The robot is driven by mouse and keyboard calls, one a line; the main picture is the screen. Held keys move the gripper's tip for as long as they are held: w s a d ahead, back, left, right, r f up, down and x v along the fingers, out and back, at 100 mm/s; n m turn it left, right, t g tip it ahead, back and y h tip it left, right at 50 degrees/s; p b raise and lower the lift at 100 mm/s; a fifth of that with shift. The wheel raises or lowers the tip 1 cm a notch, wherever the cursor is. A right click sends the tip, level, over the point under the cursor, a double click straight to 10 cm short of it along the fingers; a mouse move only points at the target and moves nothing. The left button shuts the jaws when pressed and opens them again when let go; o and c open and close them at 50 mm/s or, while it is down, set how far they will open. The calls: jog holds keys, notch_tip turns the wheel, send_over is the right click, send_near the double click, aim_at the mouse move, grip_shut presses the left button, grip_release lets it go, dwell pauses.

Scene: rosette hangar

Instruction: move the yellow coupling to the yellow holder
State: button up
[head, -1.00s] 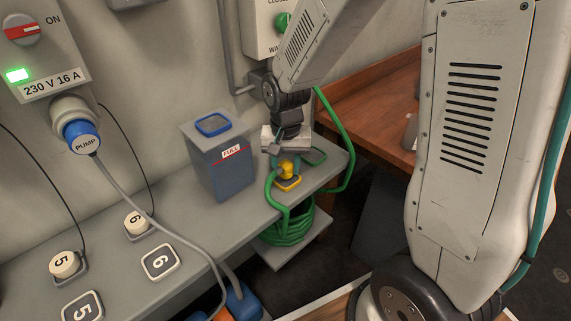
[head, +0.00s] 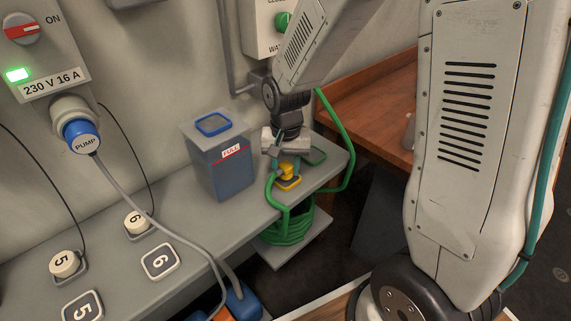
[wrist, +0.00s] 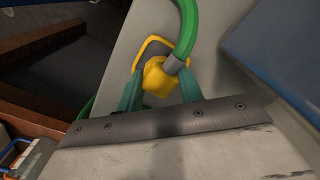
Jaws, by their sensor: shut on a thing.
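The yellow coupling (head: 287,168) sits on the end of a green hose (head: 270,190), which curves off it. My gripper (head: 290,165) points down at the right end of the grey bench and is shut on the coupling. In the wrist view the coupling (wrist: 161,78) is between my two teal fingers (wrist: 160,92). A yellow square outline (wrist: 150,42), which looks like the yellow holder, shows just beyond the coupling. In the head view this yellow outline (head: 290,185) lies at the coupling's foot. I cannot tell whether the coupling touches the bench.
A wooden desk (head: 370,112) is to the right.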

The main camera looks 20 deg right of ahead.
jog(key=shift+f, duration=0.25)
jog(key=o, duration=1.1)
notch_tip(320, 180, up, 8)
jog(key=shift+f, duration=0.1)
jog(key=shift+s+n, duration=0.2)
jog(key=shift+n, duration=0.1)
jog(key=s+d+r+n, duration=0.1)
jog(key=s+r, duration=0.3)
jog(key=s, duration=0.3)
jog(key=s+d+r+n, duration=0.1)
jog(key=s+r+n, duration=0.1)
jog(key=s+r, duration=0.2)
jog(key=s+d+r+n+t, duration=0.1)
jog(key=s+r, duration=0.3)
jog(key=s, duration=0.6)
jog(key=shift+s+r+n, duration=0.15)
jog(key=shift+s+n, duration=0.1)
jog(key=shift+n, duration=0.15)
